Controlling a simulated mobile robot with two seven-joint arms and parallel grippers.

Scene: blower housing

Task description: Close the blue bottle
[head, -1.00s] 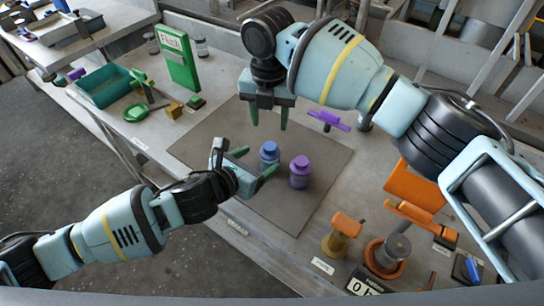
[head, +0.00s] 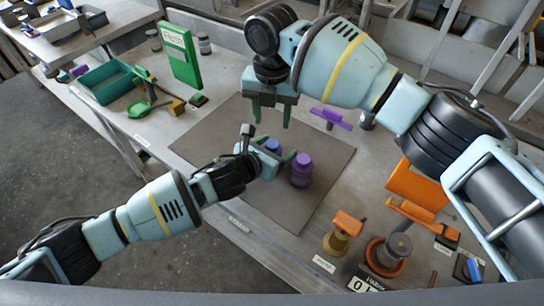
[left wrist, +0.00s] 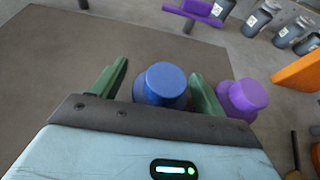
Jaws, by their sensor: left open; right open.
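The blue bottle (head: 272,145) stands upright on the grey mat, with a round blue cap on top; I cannot tell how tightly it sits. My left gripper (head: 270,152) is open around it at mat level, largely hiding its body in the head view. In the left wrist view the blue bottle (left wrist: 161,84) shows between the two green fingers, with gaps visible beside it. My right gripper (head: 271,114) is open and empty, fingers pointing down, above the mat behind the bottle.
A purple bottle (head: 302,170) stands close to the right, just outside one left finger. A purple-topped stand (head: 331,117) is behind. Orange fixtures (head: 419,187) stand at the right, a green tray (head: 106,86) at the left. The mat's front (head: 285,207) is clear.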

